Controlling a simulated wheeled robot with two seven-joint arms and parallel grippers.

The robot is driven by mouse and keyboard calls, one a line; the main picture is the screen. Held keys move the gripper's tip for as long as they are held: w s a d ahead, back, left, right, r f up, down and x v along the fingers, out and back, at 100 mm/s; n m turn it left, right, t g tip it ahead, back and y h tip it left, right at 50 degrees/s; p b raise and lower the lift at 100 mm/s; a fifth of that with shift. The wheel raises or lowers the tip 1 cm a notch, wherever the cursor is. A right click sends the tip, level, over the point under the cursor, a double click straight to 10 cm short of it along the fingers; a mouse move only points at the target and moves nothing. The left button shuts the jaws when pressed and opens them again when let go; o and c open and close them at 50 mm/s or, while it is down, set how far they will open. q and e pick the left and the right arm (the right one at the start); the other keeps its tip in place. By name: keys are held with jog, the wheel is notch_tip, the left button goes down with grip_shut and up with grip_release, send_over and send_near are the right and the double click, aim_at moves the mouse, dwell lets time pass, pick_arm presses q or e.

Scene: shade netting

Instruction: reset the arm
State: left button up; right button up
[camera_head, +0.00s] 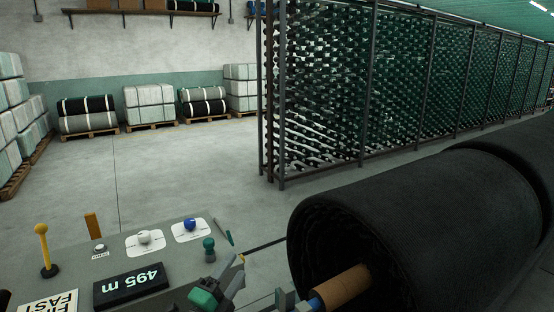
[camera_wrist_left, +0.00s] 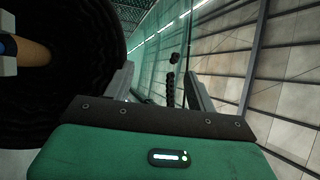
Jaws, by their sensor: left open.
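My left gripper (camera_head: 228,278) is at the bottom middle of the head view, over the right end of the control panel (camera_head: 185,258) and left of the big black roll. In the left wrist view the fingers (camera_wrist_left: 160,88) stand apart above my green gripper body, with the black roll (camera_wrist_left: 75,50) close by at the left. My right gripper is not in view.
The panel carries a yellow lever (camera_head: 43,245), a white knob (camera_head: 144,237), a blue knob (camera_head: 190,225), a green knob (camera_head: 209,244) and a "495 m" display (camera_head: 131,285). The black netting roll (camera_head: 420,205) on its cardboard core (camera_head: 342,288) fills the right. Open floor (camera_head: 190,170) lies beyond.

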pick_arm(q)
jog(key=s+a+f+n+g+y, duration=0.3)
jog(key=s+a+f+n+y, duration=0.25)
jog(key=f+n, duration=0.2)
jog(key=s+a+f+n+g+y, duration=0.3)
jog(key=s+a+f+n+y, duration=0.25)
jog(key=f+n, duration=0.2)
jog(key=s+a+f+n+g+h, duration=0.1)
jog(key=s+f+n+g, duration=0.3)
jog(key=s, duration=0.7)
jog(key=s+a+f+n+g, duration=0.1)
jog(key=s+f+n+g, duration=0.1)
jog(key=s+f+g, duration=0.75)
notch_tip(320, 180, down, 24)
jog(key=s+t+p, duration=0.3)
jog(key=s+a+f+g+p, duration=0.1)
jog(key=s+a+f+p, duration=0.2)
jog(key=s+f, duration=1.4)
jog(key=shift+s+m, duration=0.4)
jog(key=shift+s, duration=0.6)
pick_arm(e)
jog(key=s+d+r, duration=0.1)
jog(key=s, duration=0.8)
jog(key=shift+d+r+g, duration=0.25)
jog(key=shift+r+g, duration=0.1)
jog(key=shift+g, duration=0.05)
